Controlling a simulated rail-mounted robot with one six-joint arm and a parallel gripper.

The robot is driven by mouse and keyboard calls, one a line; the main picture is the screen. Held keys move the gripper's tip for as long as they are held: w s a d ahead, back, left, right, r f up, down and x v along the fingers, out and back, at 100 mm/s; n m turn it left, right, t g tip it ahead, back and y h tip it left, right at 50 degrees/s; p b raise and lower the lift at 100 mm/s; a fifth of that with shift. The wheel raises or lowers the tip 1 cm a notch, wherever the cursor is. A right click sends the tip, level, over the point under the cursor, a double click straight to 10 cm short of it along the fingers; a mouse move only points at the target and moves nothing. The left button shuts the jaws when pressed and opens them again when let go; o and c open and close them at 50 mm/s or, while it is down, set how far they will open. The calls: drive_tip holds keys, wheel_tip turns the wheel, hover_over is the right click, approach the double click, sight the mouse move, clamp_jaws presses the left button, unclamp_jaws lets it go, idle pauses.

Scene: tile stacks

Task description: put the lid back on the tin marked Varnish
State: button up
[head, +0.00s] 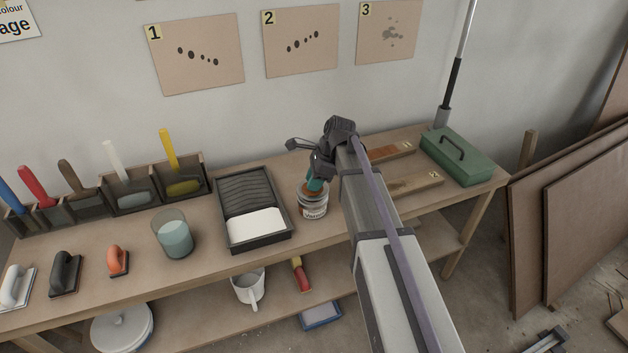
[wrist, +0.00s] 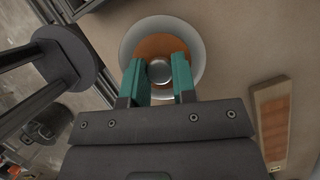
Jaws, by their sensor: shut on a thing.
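The tin marked Varnish (head: 313,207) stands upright on the bench, right of the paint tray, with its label facing forward. My gripper (head: 314,186) is right above its top. In the wrist view my teal fingers (wrist: 158,78) are shut on a round silver knob (wrist: 159,71), which I take to be the lid's. Under the knob is an orange disc inside a pale grey ring (wrist: 194,42), roughly concentric. I cannot tell whether the lid touches the rim or hovers just over it. My fingers and wrist hide the near side.
The black paint tray (head: 284,240) stands close on the tin's left, with a glass jar (head: 174,236) beyond it. Wood sample boards (head: 417,187) and a green toolbox (head: 457,156) lie to the right. The bench's front edge is close.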

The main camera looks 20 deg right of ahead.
drive_tip(key=o, duration=1.5)
drive_tip(key=shift+c, duration=0.2)
wheel_tip(320, 180, up, 7)
drive_tip(key=p, duration=0.7)
drive_tip(key=shift+r, duration=0.1)
drive_tip(key=shift+c, duration=0.2)
clamp_jaws()
idle(0.4)
